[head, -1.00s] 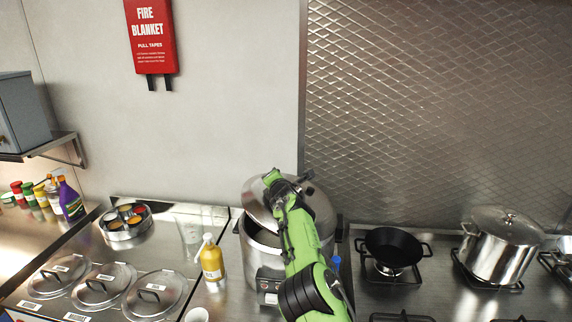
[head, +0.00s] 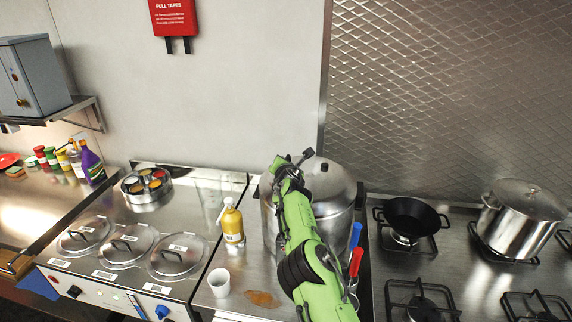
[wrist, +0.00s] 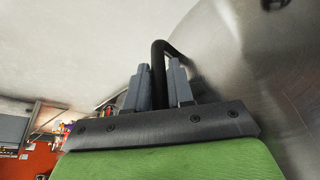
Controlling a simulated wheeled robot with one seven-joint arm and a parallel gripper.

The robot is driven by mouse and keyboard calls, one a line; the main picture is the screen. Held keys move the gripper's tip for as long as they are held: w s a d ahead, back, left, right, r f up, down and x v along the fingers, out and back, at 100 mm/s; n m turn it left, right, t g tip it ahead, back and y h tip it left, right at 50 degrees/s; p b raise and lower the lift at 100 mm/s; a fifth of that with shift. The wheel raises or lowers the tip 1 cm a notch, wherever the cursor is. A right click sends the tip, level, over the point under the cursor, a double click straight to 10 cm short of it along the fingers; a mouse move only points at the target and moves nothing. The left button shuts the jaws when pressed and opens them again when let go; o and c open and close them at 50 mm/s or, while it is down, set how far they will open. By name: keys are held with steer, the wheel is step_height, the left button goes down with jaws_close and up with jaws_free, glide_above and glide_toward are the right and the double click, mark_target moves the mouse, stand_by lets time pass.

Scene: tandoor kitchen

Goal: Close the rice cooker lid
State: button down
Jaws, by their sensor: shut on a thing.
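The steel rice cooker (head: 335,222) stands on the counter right of centre in the head view, partly hidden behind my green arm. Its domed lid (head: 332,178) sits over the top of the pot. My arm hides much of the rim, so I cannot tell whether the lid lies flush. My gripper (head: 292,164) is at the lid's upper left. In the wrist view, the grey fingers of my gripper (wrist: 160,85) are shut on the black lid handle (wrist: 158,70), with the lid's shiny steel (wrist: 240,60) to the right.
A yellow pump bottle (head: 232,222) and a white cup (head: 219,282) stand left of the cooker, near a brown spill (head: 262,299). Blue (head: 355,235) and red (head: 356,262) handles stand close at its right. A black pan (head: 411,216) and a steel pot (head: 520,220) sit on the stove.

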steer(key=shift+s+a+f, duration=0.1)
steer(key=shift+a+f, duration=0.1)
steer(key=shift+f, duration=0.2)
steer(key=c, duration=1.4)
jaws_free()
steer(key=o, duration=0.3)
steer(key=shift+a, duration=0.15)
steer(key=shift+r, duration=0.1)
steer(key=b+v, duration=0.6)
steer(key=v, duration=0.9)
steer(key=shift+s+b, duration=0.2)
steer(key=shift+b, duration=0.15)
steer(key=shift+d+r, duration=0.15)
steer(key=shift+d, duration=0.1)
